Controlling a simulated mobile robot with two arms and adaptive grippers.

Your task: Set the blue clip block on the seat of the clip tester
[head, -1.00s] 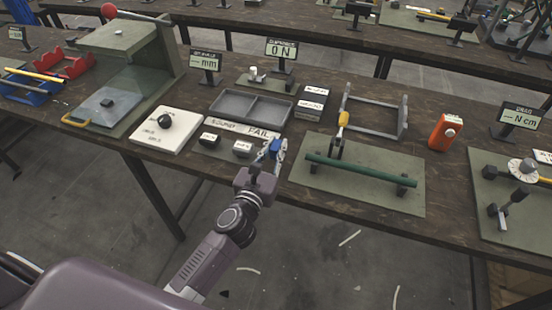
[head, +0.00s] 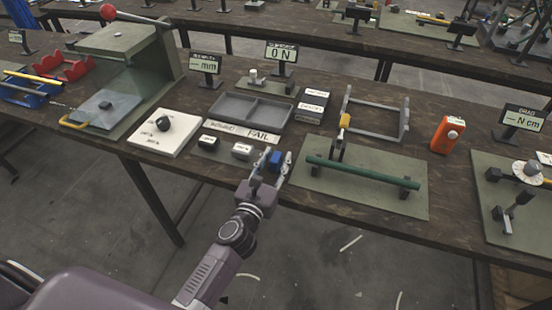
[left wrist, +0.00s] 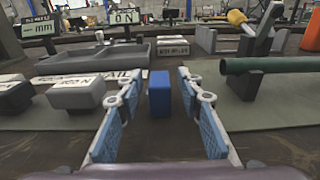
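The blue clip block (left wrist: 159,93) stands upright on the dark bench in the left wrist view, centred between my left gripper's fingertips. My left gripper (left wrist: 160,108) is open, with a gap on each side of the block. In the head view my left gripper (head: 267,166) is at the bench's front edge, left of the green mat. The clip tester (head: 264,84), a small green base with a white post (head: 253,75), stands behind the grey tray, by the display reading 0 N (head: 281,54). Its post also shows in the left wrist view (left wrist: 99,36). My right gripper is not in view.
A grey two-part tray (head: 250,108) with a FAIL label lies between gripper and tester. Two small labelled blocks (head: 241,151) sit left of the gripper. A fixture with a green bar (head: 360,170) stands close on the right. Labelled boxes (head: 313,104) stand right of the tester.

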